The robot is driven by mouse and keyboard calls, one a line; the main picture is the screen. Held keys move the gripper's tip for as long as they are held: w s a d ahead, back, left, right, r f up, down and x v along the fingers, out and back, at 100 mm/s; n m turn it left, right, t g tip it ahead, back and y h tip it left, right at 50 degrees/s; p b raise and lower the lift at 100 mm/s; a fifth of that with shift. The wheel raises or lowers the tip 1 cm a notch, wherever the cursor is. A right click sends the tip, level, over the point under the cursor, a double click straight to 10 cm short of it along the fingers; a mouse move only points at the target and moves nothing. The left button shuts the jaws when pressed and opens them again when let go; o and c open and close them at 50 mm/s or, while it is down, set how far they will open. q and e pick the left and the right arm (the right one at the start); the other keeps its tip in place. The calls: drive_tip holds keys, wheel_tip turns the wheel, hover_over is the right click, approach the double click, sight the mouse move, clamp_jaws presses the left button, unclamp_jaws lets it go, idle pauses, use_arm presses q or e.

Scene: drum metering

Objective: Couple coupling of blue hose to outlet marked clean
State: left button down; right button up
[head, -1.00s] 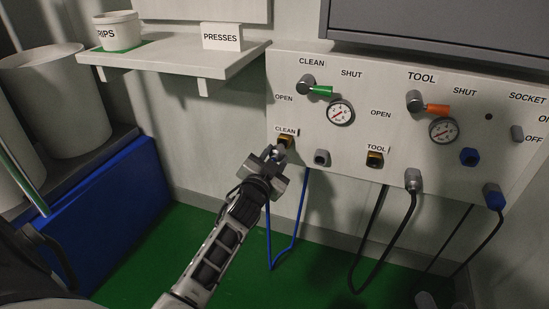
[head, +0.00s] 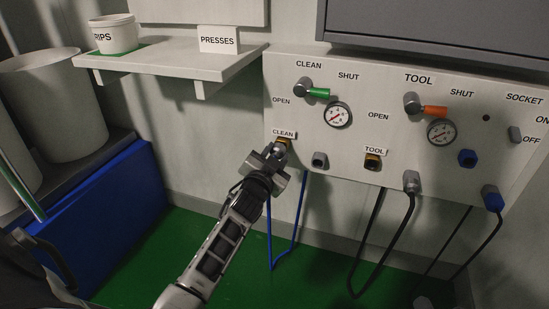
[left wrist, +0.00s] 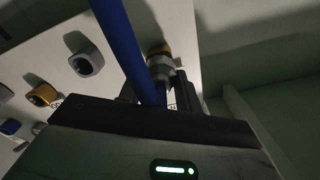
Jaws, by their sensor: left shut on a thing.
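The outlet marked clean (head: 283,142) is a brass-coloured fitting under its label at the left of the white panel. My left gripper (head: 274,152) is just below it, shut on the coupling of the blue hose. In the left wrist view the grey coupling (left wrist: 160,68) is in line with the brass clean outlet (left wrist: 157,49), right up against it. I cannot tell whether it is seated. The blue hose (head: 299,218) hangs in a loop below the panel. It crosses close to the camera in the left wrist view (left wrist: 124,45). My right gripper is out of view.
Right of the clean outlet are a grey socket (head: 320,160) and the brass tool outlet (head: 372,162). A grey coupling with a black hose (head: 411,182) is further right. The green-handled valve (head: 317,92) and a gauge (head: 337,115) sit above. A shelf (head: 185,62) projects at upper left.

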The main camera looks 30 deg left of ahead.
use_arm(q)
drive_tip(key=shift+w, duration=0.35)
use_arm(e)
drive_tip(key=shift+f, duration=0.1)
use_arm(q)
drive_tip(key=c, duration=0.9)
unclamp_jaws()
drive_tip(key=shift+r, duration=0.1)
drive_tip(key=shift+a, duration=0.1)
drive_tip(key=shift+f, duration=0.2)
